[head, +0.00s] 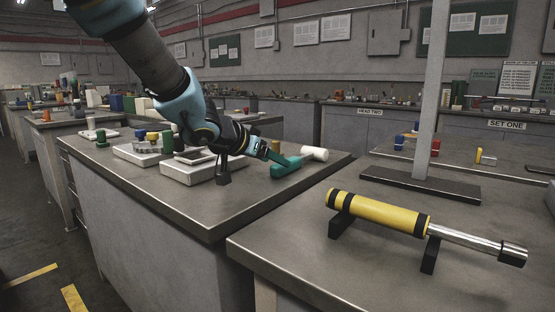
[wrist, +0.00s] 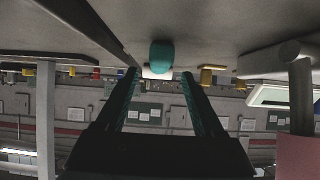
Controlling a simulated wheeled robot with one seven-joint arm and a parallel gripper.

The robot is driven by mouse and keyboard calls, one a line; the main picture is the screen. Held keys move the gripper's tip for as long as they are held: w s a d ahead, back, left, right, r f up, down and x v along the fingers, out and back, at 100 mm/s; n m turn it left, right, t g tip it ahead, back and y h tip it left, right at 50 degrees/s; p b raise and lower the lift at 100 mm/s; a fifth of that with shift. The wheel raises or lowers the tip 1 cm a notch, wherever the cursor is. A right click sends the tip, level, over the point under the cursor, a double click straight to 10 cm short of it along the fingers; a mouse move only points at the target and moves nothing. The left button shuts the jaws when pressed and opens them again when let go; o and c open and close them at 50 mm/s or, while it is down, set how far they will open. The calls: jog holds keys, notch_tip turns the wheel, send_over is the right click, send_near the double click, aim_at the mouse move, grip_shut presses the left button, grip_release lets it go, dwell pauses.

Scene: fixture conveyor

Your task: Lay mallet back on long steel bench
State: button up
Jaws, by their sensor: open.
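The mallet has a thick teal handle (head: 287,173) and a white head (head: 315,153). It lies on its side on the long steel bench (head: 165,192), near the right end of the top. My gripper (head: 283,158) is just above and beside the handle in the head view, its two teal fingers apart. In the wrist view, which looks upside down, the rounded handle end (wrist: 161,55) shows ahead between the open fingers (wrist: 158,75), with the white head partly hidden behind it. The fingers do not appear to touch the handle.
White trays (head: 195,168) with small parts stand left of the mallet. A nearer bench at right holds a yellow and black tool (head: 385,213) on black supports and a grey post (head: 431,90) on a dark base. The front of the long bench top is clear.

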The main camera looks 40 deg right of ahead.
jog(key=p+v, duration=0.2)
jog(key=v, duration=0.6)
jog(key=shift+w+d+r, duration=0.1)
jog(key=shift+a+r+p, duration=0.1)
jog(key=shift+a+p, duration=0.2)
jog(key=shift+a, duration=0.05)
dwell(0.9)
